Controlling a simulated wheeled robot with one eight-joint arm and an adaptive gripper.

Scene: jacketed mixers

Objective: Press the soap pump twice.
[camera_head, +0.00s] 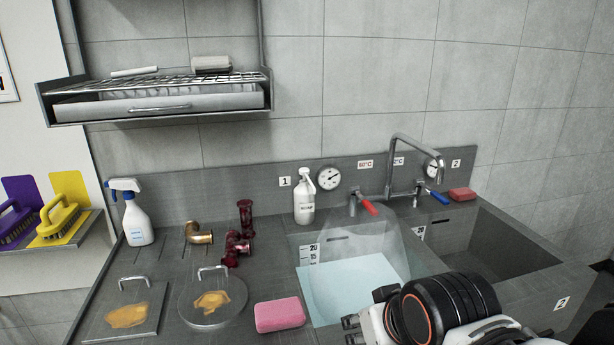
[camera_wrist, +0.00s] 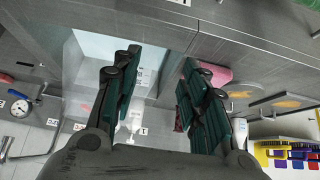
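The soap pump is a white bottle (camera_head: 304,200) with a pump head on top and a dark-lettered label. It stands upright at the back of the counter, left of the round gauge and just below the number 1 tag. In the wrist view a white bottle (camera_wrist: 134,117), seemingly the soap pump, shows beyond my fingers, partly hidden by the left one. My gripper (camera_wrist: 158,82) is open, with its green-padded fingers apart and nothing between them. It is well away from the bottle, over the front of the sink area. My arm fills the lower right of the head view.
The left basin (camera_head: 345,285) holds pale water; the right basin (camera_head: 480,240) looks empty.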

